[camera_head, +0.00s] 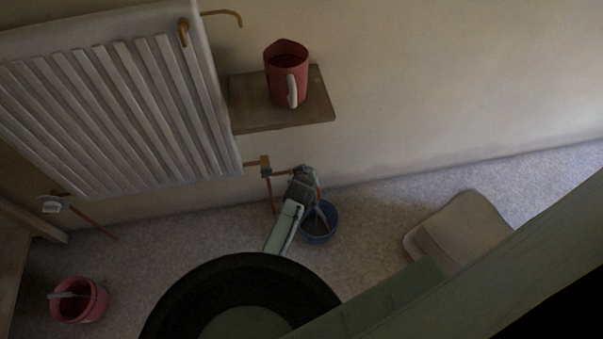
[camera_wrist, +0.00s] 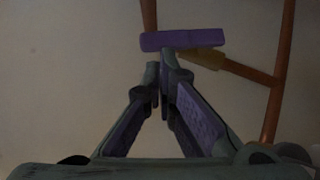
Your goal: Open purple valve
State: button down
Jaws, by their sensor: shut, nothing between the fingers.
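The purple valve handle (camera_wrist: 182,39), a flat bar, lies across the picture just beyond my fingertips in the wrist view. A brass valve body (camera_wrist: 215,66) slants from behind it to a copper pipe on the right. My gripper (camera_wrist: 163,72) is shut and empty, its tips just below the handle's middle; whether they touch it I cannot tell. In the head view my gripper (camera_head: 304,177) is low by the wall, right of the radiator's lower corner, and the purple handle is not discernible there.
Copper pipes (camera_wrist: 283,65) run beside the valve. The radiator (camera_head: 110,105) hangs at left, and a shelf (camera_head: 250,110) with a red mug (camera_head: 284,62) is above my gripper. A blue bucket (camera_head: 320,232) stands beside my gripper, a pink bucket (camera_head: 94,302) at lower left.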

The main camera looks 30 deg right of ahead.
jog(key=shift+d+f+m+y+b, duration=0.3)
jog(key=shift+d+f+y+b, duration=0.1)
jog(key=shift+y+b, duration=0.2)
jog(key=shift+s+d+f+m+t+y+b, duration=0.15)
jog(key=shift+d+f+m+t+y+b, duration=0.15)
jog(key=shift+y, duration=0.25)
jog(key=shift+s+d+f+m+t+y+b, duration=0.2)
jog(key=shift+d+m+y+b, duration=0.15)
jog(key=shift+y, duration=0.2)
jog(key=shift+r, duration=0.15)
